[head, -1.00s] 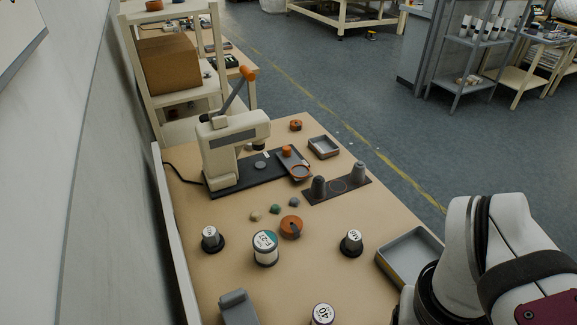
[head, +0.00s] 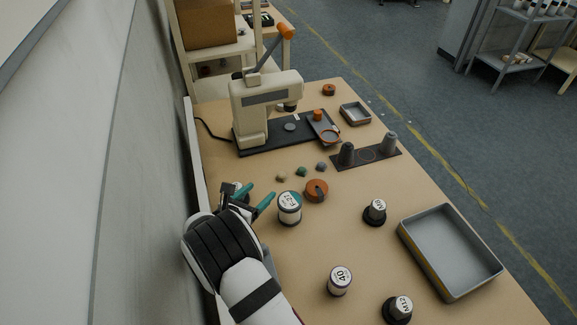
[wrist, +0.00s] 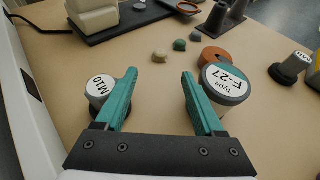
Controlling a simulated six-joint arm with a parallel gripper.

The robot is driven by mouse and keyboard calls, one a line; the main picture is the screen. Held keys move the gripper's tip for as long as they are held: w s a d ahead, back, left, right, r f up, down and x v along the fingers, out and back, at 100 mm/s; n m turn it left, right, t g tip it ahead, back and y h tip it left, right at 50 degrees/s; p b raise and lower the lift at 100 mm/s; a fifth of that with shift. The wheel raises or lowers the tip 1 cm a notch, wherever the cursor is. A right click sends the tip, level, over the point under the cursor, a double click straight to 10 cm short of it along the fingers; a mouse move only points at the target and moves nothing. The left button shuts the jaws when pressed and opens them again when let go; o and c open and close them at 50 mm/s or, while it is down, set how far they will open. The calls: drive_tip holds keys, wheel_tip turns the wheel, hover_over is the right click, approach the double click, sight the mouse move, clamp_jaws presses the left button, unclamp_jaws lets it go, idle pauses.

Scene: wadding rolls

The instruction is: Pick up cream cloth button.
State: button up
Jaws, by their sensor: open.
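The cream cloth button (head: 281,177) is a small pale lump on the tan table, left of a green button (head: 302,171) and a blue-grey button (head: 321,167). In the wrist view the cream button (wrist: 159,56) lies beyond the gap between my fingertips, with the green button (wrist: 180,44) and grey button (wrist: 196,36) to its right. My gripper (head: 258,193) has teal fingers and is open and empty, apart from the button and on its near-left side. It also shows in the wrist view (wrist: 159,76).
The F-27 roll (head: 289,208) stands close right of my gripper, with an orange ring-shaped thing (head: 316,190) behind it. An M10 pot (wrist: 101,88) is partly hidden by my left finger. A press (head: 265,105) stands farther back; a grey tray (head: 450,250) is at right.

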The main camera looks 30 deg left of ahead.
sight(281, 176)
drive_tip(key=x, duration=0.8)
drive_tip(key=f+x, duration=0.1)
drive_tip(key=x, duration=0.3)
clamp_jaws()
